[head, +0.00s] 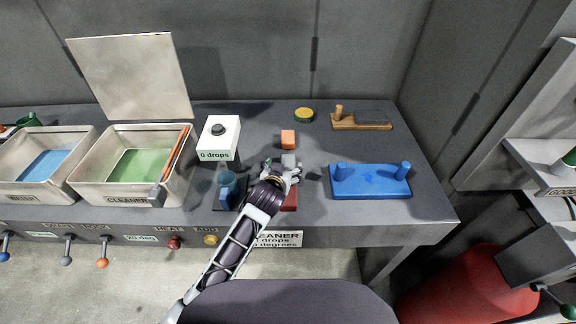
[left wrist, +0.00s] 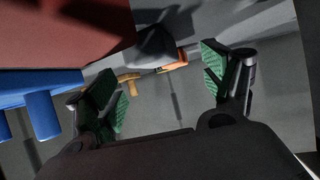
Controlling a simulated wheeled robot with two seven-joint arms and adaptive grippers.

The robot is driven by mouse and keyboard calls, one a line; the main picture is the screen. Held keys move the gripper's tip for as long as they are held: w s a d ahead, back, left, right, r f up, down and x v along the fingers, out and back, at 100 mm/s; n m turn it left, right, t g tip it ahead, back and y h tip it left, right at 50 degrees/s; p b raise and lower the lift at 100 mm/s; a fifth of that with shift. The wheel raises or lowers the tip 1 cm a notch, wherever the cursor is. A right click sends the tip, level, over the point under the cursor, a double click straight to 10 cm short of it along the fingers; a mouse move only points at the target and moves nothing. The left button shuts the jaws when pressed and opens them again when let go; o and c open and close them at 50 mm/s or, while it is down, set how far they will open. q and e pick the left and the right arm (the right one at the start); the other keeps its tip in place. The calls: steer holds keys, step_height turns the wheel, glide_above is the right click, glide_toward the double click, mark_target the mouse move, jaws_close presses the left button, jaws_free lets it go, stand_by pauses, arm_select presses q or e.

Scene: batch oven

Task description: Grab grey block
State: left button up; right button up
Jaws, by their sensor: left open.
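The small grey block (head: 289,160) sits on the dark grey table in the head view, just in front of an orange block (head: 288,139). My left gripper (head: 281,174) is open and empty at the near side of the grey block, partly covering it. In the left wrist view the two green-padded fingers (left wrist: 165,82) are spread apart. A grey shape that looks like the grey block (left wrist: 155,48) lies beyond the fingertips, with orange beside it. I cannot tell from these views whether a finger touches the block. My right gripper is not in view.
A red piece (head: 290,200) lies under my left gripper. A blue board with two pegs (head: 370,190) is to the right. A wooden board (head: 362,124) is behind right.

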mark_target(288, 163)
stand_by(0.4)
arm_select(q)
steer(key=shift+w+d+f+p, duration=0.1)
steer(key=shift+w+d+f, duration=0.15)
steer(key=shift+w, duration=0.25)
steer(key=shift+w+d+f+p, duration=0.15)
steer(key=shift+w+d, duration=0.05)
steer(key=shift+w, duration=0.25)
steer(key=shift+w+d+f+p, duration=0.1)
steer(key=shift+w+d+f, duration=0.15)
steer(key=shift+w, duration=0.25)
steer(key=shift+x, duration=0.95)
steer(key=c, duration=1.2)
